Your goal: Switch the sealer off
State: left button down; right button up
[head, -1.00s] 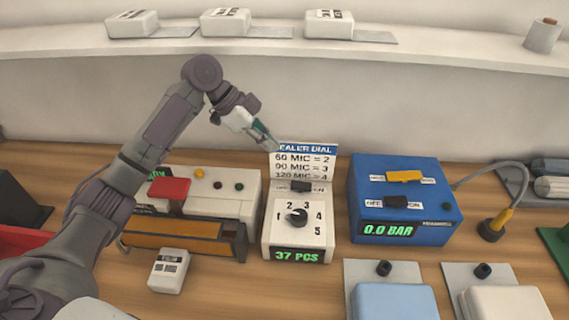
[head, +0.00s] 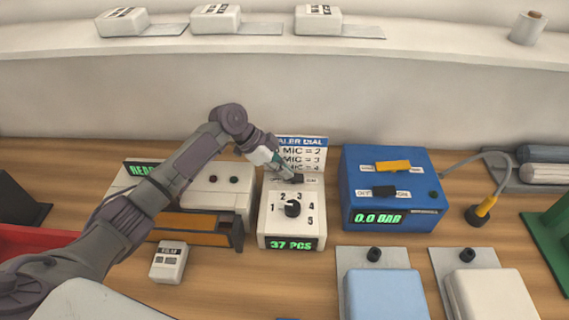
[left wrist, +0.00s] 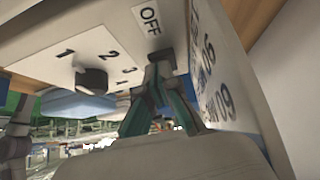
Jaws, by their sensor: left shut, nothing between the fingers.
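The sealer's white dial box (head: 265,226) stands mid-table with a black knob (head: 292,208) pointing left among the numbers and a lit green 37 PCS display (head: 291,244). Its small dark switch (head: 298,179) lies above the knob, partly hidden by my fingers. I cannot tell which side it rests on. My left gripper (head: 284,174) is shut and empty, its tips at or very near the switch; contact is unclear. In the left wrist view my shut fingertips (left wrist: 160,70) are close to the panel, beside the OFF label (left wrist: 150,17). My right gripper is out of view.
The white sealer body (head: 222,195) with a green READY display stands left of the dial box, partly behind my arm. A blue pump box (head: 390,160) reading 0.0 BAR stands close on the right. A sign card (head: 309,157) rises behind the switch.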

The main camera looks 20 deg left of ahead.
pick_arm(q)
jog(key=shift+s+a+f+b, duration=0.1)
jog(key=shift+a+f+b, duration=0.05)
jog(key=shift+f+b, duration=0.45)
jog(key=shift+r+p, duration=0.25)
jog(key=shift+p, duration=0.1)
jog(key=shift+r, duration=0.1)
jog(key=shift+r, duration=0.2)
jog(key=shift+r+p, duration=0.55)
jog(key=shift+p, duration=0.1)
